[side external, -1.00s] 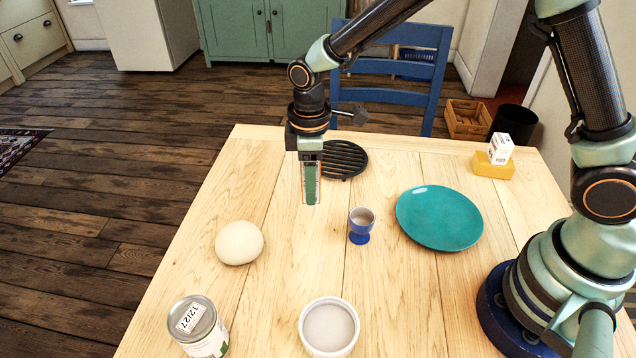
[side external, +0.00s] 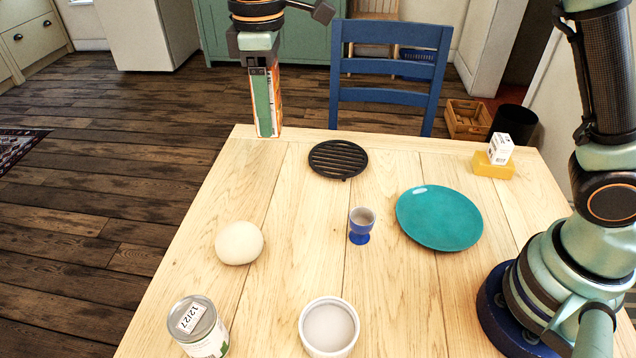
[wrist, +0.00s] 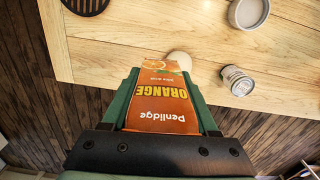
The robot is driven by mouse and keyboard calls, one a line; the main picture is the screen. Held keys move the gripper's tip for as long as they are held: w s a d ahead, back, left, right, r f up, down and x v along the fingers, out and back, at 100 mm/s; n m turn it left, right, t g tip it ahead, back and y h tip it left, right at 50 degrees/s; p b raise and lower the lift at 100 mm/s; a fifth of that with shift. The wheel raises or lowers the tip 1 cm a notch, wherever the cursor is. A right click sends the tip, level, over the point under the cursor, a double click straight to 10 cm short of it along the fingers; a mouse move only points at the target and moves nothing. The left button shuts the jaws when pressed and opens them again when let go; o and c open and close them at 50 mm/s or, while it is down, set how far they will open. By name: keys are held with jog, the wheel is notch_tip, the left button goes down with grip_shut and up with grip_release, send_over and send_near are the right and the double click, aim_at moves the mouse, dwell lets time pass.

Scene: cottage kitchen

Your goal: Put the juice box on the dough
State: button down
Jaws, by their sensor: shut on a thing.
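The orange juice box (wrist: 160,105) is between the two green fingers of my gripper (wrist: 162,85) in the wrist view, its label reading "Penlidge ORANGE". In the side view my gripper (side external: 265,105) is shut on the juice box (side external: 278,100), whose orange edge shows behind a green finger. It hangs upright, high up near the table's far left corner. The dough (side external: 239,243), a pale round ball, lies on the left of the table, nearer the camera than the box. In the wrist view the dough (wrist: 180,59) shows partly behind the end of the box.
A tin can (side external: 200,325) and a white bowl (side external: 329,328) stand at the front. A blue egg cup (side external: 361,226), a black trivet (side external: 338,159) and a teal plate (side external: 440,218) are further right. A small carton (side external: 500,148) sits on a yellow block (side external: 493,168). Table around the dough is clear.

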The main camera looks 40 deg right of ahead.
notch_tip(320, 180, up, 3)
jog(key=m, duration=0.1)
send_over(236, 230)
notch_tip(236, 230, down, 20)
jog(key=shift+r, duration=0.25)
jog(key=shift+f, duration=0.2)
jog(key=shift+c, duration=0.8)
grip_release()
jog(key=shift+r, duration=0.1)
